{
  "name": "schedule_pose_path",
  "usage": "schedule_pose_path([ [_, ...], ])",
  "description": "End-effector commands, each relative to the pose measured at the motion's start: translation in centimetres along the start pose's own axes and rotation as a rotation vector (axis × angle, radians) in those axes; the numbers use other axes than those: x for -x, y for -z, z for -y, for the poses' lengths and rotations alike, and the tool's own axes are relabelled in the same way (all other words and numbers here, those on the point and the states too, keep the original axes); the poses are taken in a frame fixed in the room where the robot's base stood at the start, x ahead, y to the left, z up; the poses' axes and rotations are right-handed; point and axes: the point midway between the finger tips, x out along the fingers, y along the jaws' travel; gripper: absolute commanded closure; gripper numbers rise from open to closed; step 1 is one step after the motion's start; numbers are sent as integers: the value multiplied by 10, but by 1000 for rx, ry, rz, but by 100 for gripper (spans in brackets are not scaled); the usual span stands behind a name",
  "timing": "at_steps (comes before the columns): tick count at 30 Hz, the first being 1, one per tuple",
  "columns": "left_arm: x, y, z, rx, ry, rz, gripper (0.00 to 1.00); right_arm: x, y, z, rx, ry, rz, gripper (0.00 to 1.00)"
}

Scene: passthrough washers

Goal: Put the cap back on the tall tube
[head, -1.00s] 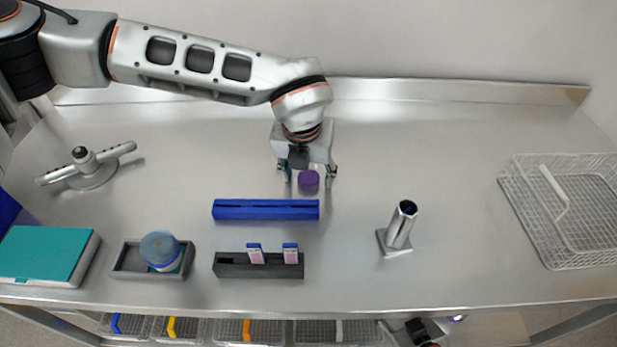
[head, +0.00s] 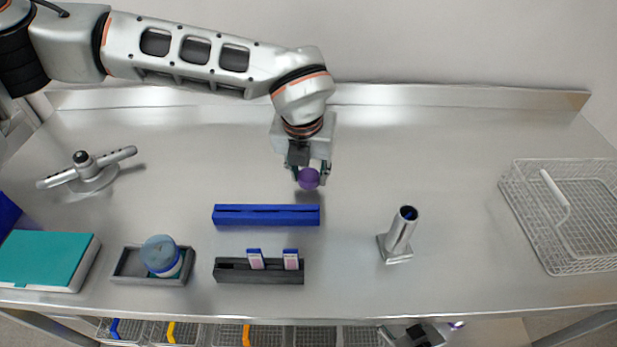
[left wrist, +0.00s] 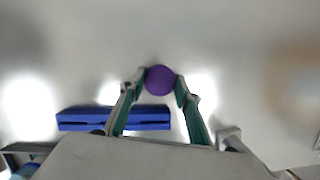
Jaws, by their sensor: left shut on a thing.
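The purple cap (head: 308,178) is held between the fingertips of my left gripper (head: 308,175), just above the bench at its middle. The cap also shows between the two fingers in the left wrist view (left wrist: 159,80). The tall silver tube (head: 402,232) stands on a square foot to the right of and nearer than the gripper. Its top is open and dark inside, and it looks upright. My right gripper (head: 418,335) shows only partly below the bench's front edge; its fingers cannot be made out.
A blue slotted block (head: 266,215) lies in front of the left gripper, with a black rack (head: 235,270) holding two slides nearer. A grey tray (head: 128,268) holds a blue-topped jar (head: 160,252). A wire basket (head: 530,240) is at the right. Bench between cap and tube is clear.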

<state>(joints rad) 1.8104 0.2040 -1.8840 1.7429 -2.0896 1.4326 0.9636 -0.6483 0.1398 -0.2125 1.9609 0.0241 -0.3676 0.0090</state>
Motion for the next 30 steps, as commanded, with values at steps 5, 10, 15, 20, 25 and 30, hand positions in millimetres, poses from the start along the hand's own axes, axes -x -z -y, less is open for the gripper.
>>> schedule_pose_path([
  [5, 37, -11, 0, 1, 1, 6, 78, 0, 0, 0, 0, 0, -1, 57],
  [10, 82, -24, 0, 3, 1, 6, 78, 0, 0, 0, 0, 0, -2, 57],
  [15, 122, -34, 0, 2, 1, 4, 78, -1, -1, 0, 0, 0, -1, 57],
  [20, 150, -42, 0, 1, 0, 3, 78, 0, 0, 0, 0, 0, -1, 57],
  [25, 167, -46, 0, 0, 0, 2, 78, 0, -1, 0, 0, 0, 0, 57],
  [30, 173, -48, 0, 0, 0, 0, 78, -1, -2, 0, 0, 0, 1, 57],
])
